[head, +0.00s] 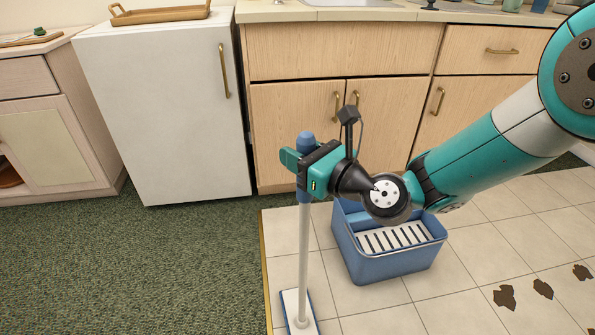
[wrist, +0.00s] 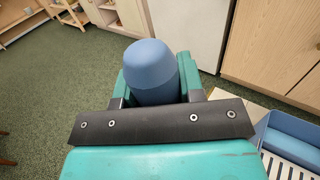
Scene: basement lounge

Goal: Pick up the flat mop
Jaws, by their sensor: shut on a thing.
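The flat mop (head: 304,250) stands upright near the edge of the tiles, with a pale pole, a blue grip at the top and a flat blue and white head (head: 299,312) at the bottom. The head is partly cut off by the lower picture edge. My gripper (head: 297,160) is shut on the blue grip just below its rounded top. In the wrist view the blue grip top (wrist: 151,72) sits between my teal fingers. I cannot tell whether the mop head touches the floor.
A blue bucket (head: 385,266) with a slotted white insert stands on the tiles just right of the mop. Brown stains (head: 504,297) lie on the tiles at the right. Wooden cabinets (head: 290,120) and a white fridge (head: 165,120) stand behind. Green carpet (head: 130,270) is clear at the left.

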